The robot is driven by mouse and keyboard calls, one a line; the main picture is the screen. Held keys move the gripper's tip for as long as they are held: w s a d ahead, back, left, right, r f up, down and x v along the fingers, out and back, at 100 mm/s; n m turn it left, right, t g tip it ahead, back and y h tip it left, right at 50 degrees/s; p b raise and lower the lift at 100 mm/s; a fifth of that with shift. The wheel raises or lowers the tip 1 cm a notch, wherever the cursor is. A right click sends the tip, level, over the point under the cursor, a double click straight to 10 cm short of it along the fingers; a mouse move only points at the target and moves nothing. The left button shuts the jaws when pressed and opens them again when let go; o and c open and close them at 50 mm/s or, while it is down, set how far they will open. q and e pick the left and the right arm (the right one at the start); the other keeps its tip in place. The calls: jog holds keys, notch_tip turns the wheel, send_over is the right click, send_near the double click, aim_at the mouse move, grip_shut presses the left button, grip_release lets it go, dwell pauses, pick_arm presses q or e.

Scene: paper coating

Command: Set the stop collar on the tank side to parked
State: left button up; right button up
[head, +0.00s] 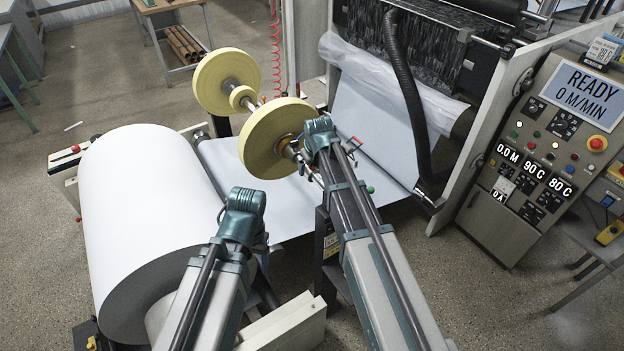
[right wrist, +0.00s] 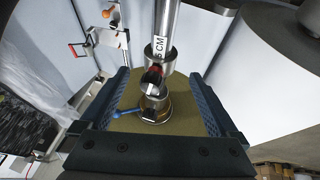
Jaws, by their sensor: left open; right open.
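In the right wrist view, a metal shaft with a "5 CM" label comes down between my right gripper's fingers. A steel collar (right wrist: 156,53) with a red and black part sits on it. Beyond it, a second metal piece with a blue lever (right wrist: 126,113) sits near the yellow disc (right wrist: 185,117). I cannot tell which is the tank-side stop collar. My right gripper (right wrist: 160,76) is open, its fingers apart on either side of the shaft. In the head view the right wrist mostly hides the collars. My left gripper (head: 260,238) is open, mostly hidden behind its wrist.
In the head view, a large white paper roll (head: 140,200) stands at the left. Two yellow discs (head: 228,82) share the shaft. A white web runs up to the coater past a black hose (head: 408,85). A control panel (head: 545,150) reading READY stands at the right.

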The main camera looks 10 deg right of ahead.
aim_at(312, 170)
jog(key=b+x, duration=0.5)
jog(key=x, duration=0.1)
jog(key=shift+w+f, duration=0.15)
jog(key=shift+f, duration=0.25)
jog(key=shift+r, duration=0.1)
grip_shut()
